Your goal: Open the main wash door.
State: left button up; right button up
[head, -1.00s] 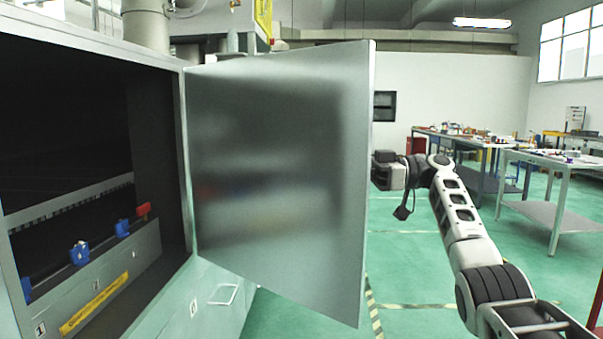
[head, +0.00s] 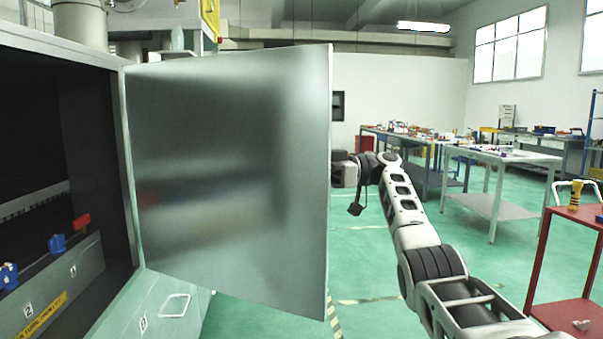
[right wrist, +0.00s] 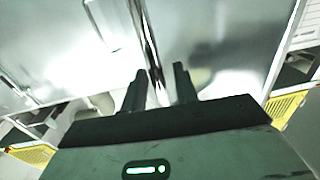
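The main wash door (head: 230,180) stands wide open, hinged on the right side of the dark washer opening (head: 30,130). Its hazy metal inner face is toward me in the head view. My left gripper is not in view.
A smaller handle (head: 174,305) is on the panel below. Workbenches (head: 500,156) stand at the back right. A red cart (head: 570,255) stands at right. Green floor between is open.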

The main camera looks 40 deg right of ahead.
jog(key=shift+s+d, duration=0.1)
jog(key=p+v, duration=0.1)
jog(key=v, duration=0.6)
jog(key=shift+p, duration=0.4)
jog(key=shift+s+d, duration=0.1)
jog(key=shift+d, duration=0.05)
